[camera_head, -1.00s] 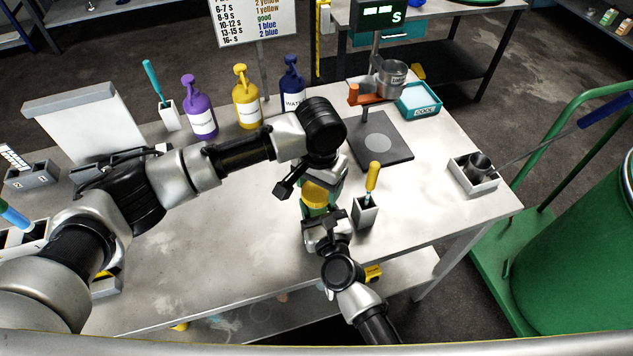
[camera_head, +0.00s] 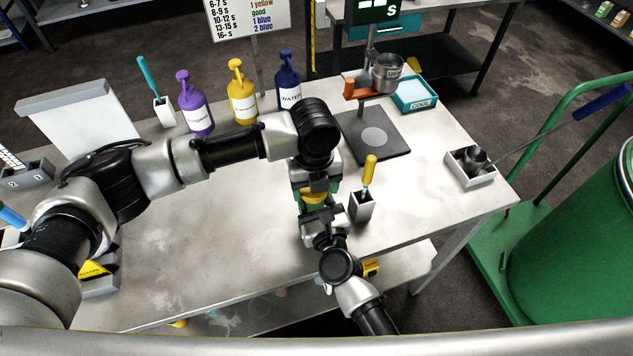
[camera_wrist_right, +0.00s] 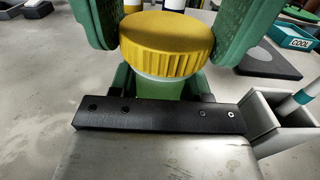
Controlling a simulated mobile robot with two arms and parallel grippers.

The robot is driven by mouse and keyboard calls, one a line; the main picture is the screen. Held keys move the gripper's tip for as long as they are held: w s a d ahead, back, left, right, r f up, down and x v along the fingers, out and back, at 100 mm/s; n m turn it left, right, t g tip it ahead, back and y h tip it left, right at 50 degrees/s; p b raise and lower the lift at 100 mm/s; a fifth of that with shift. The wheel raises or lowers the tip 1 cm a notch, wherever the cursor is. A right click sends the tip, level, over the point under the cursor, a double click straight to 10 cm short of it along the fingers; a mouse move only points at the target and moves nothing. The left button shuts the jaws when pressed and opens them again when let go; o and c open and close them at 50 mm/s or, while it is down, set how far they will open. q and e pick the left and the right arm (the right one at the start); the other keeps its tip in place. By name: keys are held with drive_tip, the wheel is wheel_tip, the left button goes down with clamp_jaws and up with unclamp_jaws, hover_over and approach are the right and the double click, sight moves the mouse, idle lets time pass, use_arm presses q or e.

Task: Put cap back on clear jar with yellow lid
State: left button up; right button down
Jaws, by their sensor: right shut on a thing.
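The clear jar (camera_wrist_right: 165,88) stands upright in my right gripper (camera_head: 318,222), which is shut on it just above the front of the table; the green pads colour what shows of the glass. The ribbed yellow lid (camera_wrist_right: 167,45) sits at the jar's mouth, and its top also shows in the head view (camera_head: 314,196). My left gripper (camera_head: 315,190) points down over it from above. In the right wrist view its two green fingers (camera_wrist_right: 168,30) press against the lid's left and right sides. Whether the lid is fully seated is hidden.
A small holder (camera_head: 361,207) with a yellow-handled tool stands close right of the grippers. A dark plate (camera_head: 393,150) lies behind it. Purple (camera_head: 196,115), yellow (camera_head: 242,100) and blue (camera_head: 288,85) bottles line the back. The table's middle left is clear.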

use_arm(q)
drive_tip(key=m, duration=0.7)
drive_tip(key=shift+w+a, duration=0.1)
drive_tip(key=shift+a, duration=0.2)
drive_tip(key=m, duration=0.6)
drive_tip(key=shift+w+a, duration=0.1)
drive_tip(key=shift+a, duration=0.05)
drive_tip(key=o, duration=0.9)
drive_tip(key=shift+r, duration=2.25)
drive_tip(key=shift+c, duration=0.4)
